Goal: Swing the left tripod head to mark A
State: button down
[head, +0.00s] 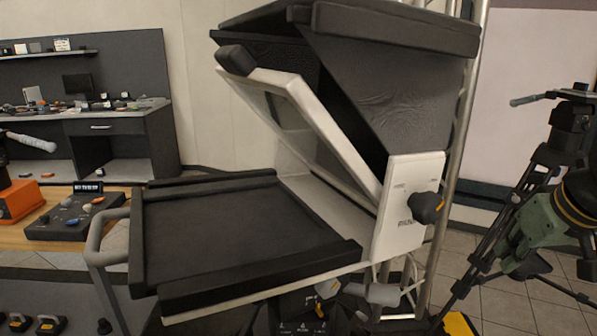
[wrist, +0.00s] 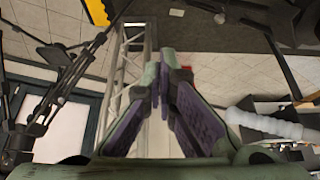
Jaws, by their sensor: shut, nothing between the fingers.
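My gripper (wrist: 155,85) is shut and empty in the wrist view, its green fingers with purple pads brought together. It also shows at the right of the head view (head: 518,265), apart from the teleprompter. Under the teleprompter sits a tripod head (head: 303,326), mostly cut off by the bottom edge. Its dark face carries small white marks, too small to read; I cannot tell which is A. A light grey ridged handle (head: 372,292) sticks out beside it. A similar grey handle (wrist: 265,122) is right of my fingers in the wrist view, not touched. Another pan handle (head: 30,142) enters at the left edge.
The teleprompter (head: 250,240) with its hood fills the middle. A black tripod (head: 570,125) stands at the right, close to my arm. A metal truss (head: 457,150) rises behind the teleprompter. A wooden table (head: 60,237) with a control panel is at left. Tiled floor (head: 540,305) shows at right.

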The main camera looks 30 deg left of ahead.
jog(key=shift+d, duration=0.2)
jog(key=shift+s+d, duration=0.15)
jog(key=shift+d, duration=0.75)
jog(key=shift+d, duration=0.2)
jog(key=shift+s+d, duration=0.15)
jog(key=shift+d, duration=0.75)
jog(key=shift+d, duration=0.2)
jog(key=shift+s+d, duration=0.15)
jog(key=shift+d, duration=0.75)
jog(key=shift+d, duration=0.1)
jog(key=shift+s+d, duration=0.2)
jog(key=shift+d, duration=0.75)
jog(key=shift+d, duration=0.15)
